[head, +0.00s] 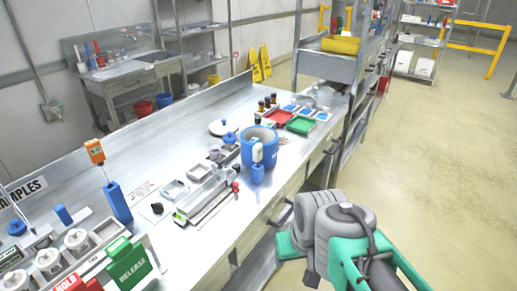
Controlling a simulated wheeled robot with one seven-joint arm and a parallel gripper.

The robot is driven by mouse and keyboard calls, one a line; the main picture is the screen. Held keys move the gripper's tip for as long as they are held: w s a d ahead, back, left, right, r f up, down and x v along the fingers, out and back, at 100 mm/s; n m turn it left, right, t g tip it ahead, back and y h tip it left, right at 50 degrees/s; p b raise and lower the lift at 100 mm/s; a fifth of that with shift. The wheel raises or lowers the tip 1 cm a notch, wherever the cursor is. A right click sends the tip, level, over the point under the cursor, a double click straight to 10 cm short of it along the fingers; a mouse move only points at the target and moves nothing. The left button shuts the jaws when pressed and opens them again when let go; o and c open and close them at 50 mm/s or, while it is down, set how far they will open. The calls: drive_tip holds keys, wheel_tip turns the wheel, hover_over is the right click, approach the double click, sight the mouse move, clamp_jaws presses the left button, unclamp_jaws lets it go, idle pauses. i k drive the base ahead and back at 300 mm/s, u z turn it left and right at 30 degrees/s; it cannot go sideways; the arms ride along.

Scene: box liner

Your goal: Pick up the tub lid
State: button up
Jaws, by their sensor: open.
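A flat white disc (220,128), which looks like the tub lid, lies on the steel bench behind and left of the blue tub. The blue tub (260,146) stands upright with its top open and a light grey inside. A small blue-and-white device (257,170) stands in front of the tub and hides part of it. My grey and teal arm shows at the lower right, beside the bench front and apart from the lid. Its fingertips do not show.
Red (280,118) and green (301,125) trays and small dark bottles stand beyond the tub. Grey fixtures (205,195) crowd the bench left of it. An orange-topped blue holder (118,201) rises at left. Floor to the right is clear.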

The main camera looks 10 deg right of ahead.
sight(219, 127)
drive_tip(key=z, duration=1.4)
drive_tip(key=i, duration=2.05)
drive_tip(key=u, duration=3.1)
drive_tip(key=i, duration=0.5)
drive_tip(key=z, duration=0.1)
